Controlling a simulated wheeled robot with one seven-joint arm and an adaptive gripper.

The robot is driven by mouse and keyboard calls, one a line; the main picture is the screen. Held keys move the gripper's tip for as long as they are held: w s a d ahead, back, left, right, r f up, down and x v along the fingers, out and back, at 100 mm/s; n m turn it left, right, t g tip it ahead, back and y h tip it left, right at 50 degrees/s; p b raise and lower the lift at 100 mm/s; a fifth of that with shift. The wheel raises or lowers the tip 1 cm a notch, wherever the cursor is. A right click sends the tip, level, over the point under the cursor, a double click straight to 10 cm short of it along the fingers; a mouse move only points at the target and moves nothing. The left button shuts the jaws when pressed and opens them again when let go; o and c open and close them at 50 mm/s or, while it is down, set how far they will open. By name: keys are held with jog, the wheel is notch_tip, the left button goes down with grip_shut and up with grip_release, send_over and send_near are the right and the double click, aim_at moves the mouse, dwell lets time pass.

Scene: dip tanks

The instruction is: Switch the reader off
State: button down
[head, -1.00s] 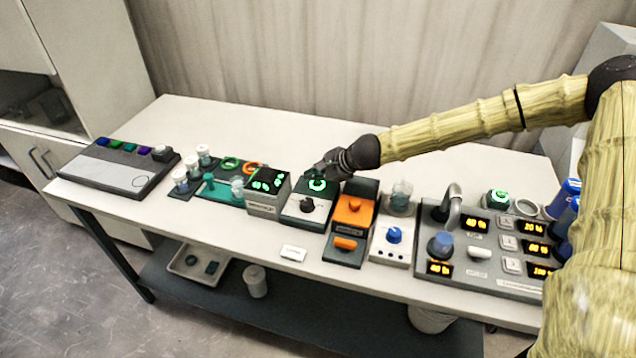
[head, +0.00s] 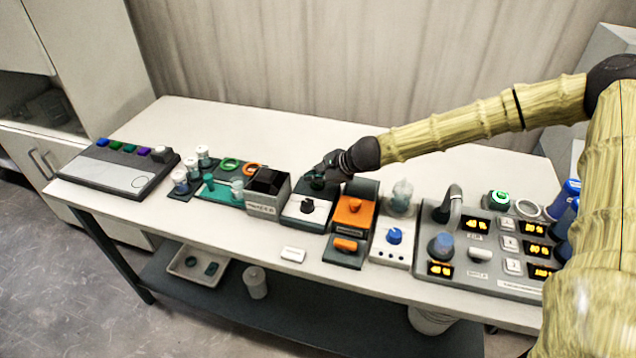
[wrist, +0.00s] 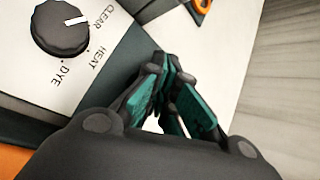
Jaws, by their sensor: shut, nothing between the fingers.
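The reader (head: 262,209), a grey box with a dark display window (head: 266,181), stands mid-table in the head view. Its display shows no lit digits. Just right of it is a unit with a white front panel (head: 293,207) and a black knob (head: 307,206). The wrist view shows this knob (wrist: 62,27) with the words CLEAR, HEAT and DYE. My gripper (head: 317,179) is shut and empty, its tips down at the dark rear part of that unit. The tips (wrist: 163,62) cover the spot where the ring button sits; I cannot tell whether they touch it.
An orange unit (head: 354,211) stands close on the right, then a white box with a blue knob (head: 394,236) and a grey panel with amber displays (head: 478,272). A teal tray (head: 222,192) with small pots is left of the reader. The table behind is clear.

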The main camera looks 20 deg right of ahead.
aim_at(315, 185)
jog(key=shift+r, duration=0.25)
jog(key=shift+r+p, duration=2.45)
jog(key=shift+r, duration=0.5)
